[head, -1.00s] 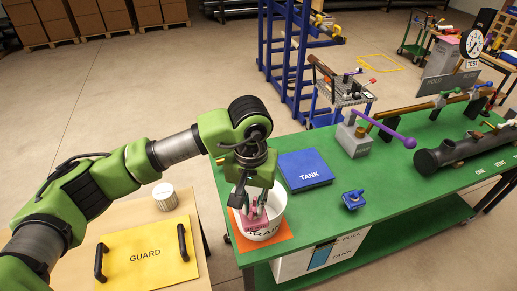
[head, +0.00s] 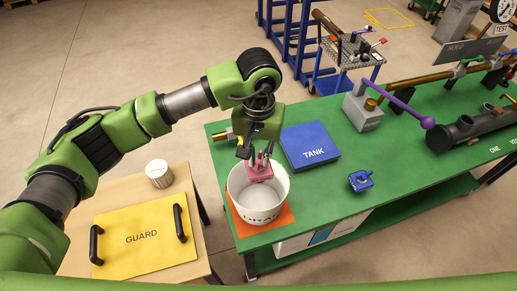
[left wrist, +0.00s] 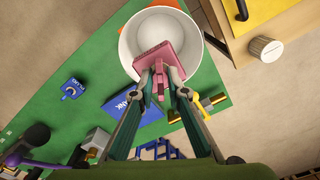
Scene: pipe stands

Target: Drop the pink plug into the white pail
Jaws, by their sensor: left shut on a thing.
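The pink plug (head: 260,171) is held in my left gripper (head: 263,158), which is shut on it. The white pail (head: 257,212) stands on an orange mat (head: 287,219) at the left end of the green bench. In the head view the plug is over the far side of the pail's opening. In the left wrist view the plug (left wrist: 155,58) sits between the fingertips (left wrist: 160,78) and overlaps the near rim of the pail (left wrist: 163,20). Whether the plug is below the rim's height is hard to tell. My right gripper does not show.
A brass fitting (head: 222,135) lies at the bench's left edge. A yellow GUARD plate (head: 143,238) and a ribbed cylinder (head: 159,173) are on the wooden table.

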